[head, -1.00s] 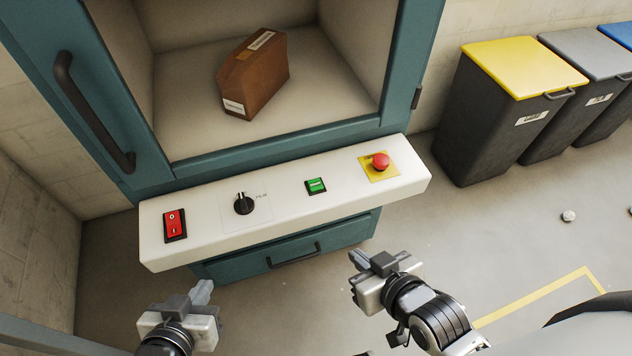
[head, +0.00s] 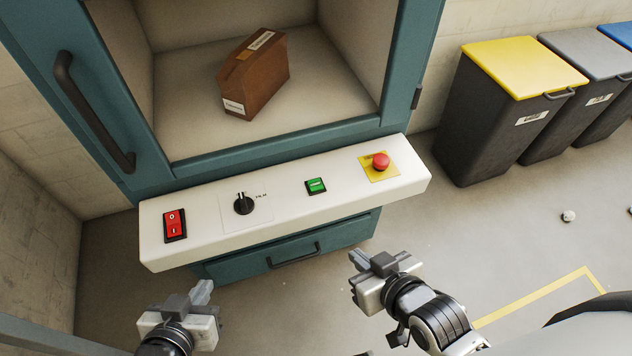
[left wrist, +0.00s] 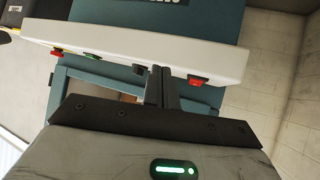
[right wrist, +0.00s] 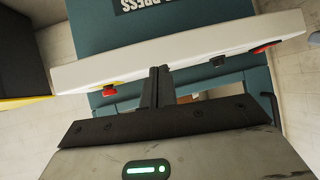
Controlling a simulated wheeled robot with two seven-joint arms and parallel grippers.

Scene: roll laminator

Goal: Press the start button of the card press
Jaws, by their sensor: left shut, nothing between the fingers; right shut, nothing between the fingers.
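The card press is a teal cabinet with a white control panel (head: 285,213) along its front. The green start button (head: 316,186) sits right of the panel's middle, between a black knob (head: 244,204) and a red mushroom button (head: 380,161) on a yellow plate. It also shows in the left wrist view (left wrist: 92,56); in the right wrist view I cannot see it. My left gripper (head: 205,287) is shut and empty, in front of the panel's left part. My right gripper (head: 357,261) is shut and empty, in front of and below the panel's right part, apart from the button.
A red rocker switch (head: 175,225) is at the panel's left end. A brown box (head: 252,75) lies inside the open cabinet. A drawer with a dark handle (head: 293,257) is under the panel. Bins, one with a yellow lid (head: 524,66), stand at the right.

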